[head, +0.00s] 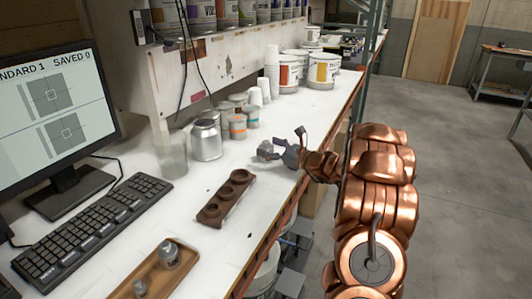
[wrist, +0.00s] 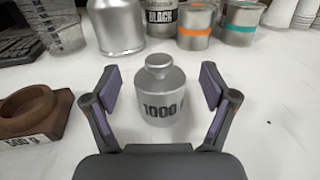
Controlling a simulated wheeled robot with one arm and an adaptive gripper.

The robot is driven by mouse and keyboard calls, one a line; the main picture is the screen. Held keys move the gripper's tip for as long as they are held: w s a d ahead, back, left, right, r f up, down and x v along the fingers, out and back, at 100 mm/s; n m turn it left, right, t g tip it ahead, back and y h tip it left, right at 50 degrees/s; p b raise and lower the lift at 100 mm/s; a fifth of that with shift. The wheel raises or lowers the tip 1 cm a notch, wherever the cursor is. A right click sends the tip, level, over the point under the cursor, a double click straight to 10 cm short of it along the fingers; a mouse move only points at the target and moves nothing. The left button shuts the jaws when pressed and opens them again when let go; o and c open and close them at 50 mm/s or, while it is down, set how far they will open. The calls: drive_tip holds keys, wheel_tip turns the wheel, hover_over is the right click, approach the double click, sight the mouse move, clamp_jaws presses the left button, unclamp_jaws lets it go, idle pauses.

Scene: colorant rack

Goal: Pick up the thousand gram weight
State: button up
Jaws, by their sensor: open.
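The thousand gram weight (wrist: 160,98) is a silver-grey cylinder with a knob on top and "1000" printed in black on its side. It stands upright on the white bench, and in the head view (head: 265,151) it is small and partly merges with the gripper. My gripper (wrist: 162,92) is open, with one finger on each side of the weight and a visible gap on both sides in the wrist view. In the head view my gripper (head: 283,152) reaches in from the right, low over the bench.
A brown holder with round wells (head: 226,199) lies left of the weight; its "500 g" label shows in the wrist view (wrist: 30,140). A metal bottle (head: 206,140) and several small cans (head: 238,127) stand behind. A wooden tray (head: 153,268) holds two smaller weights. A keyboard (head: 90,222) lies left.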

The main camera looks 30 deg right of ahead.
clamp_jaws()
idle(0.6)
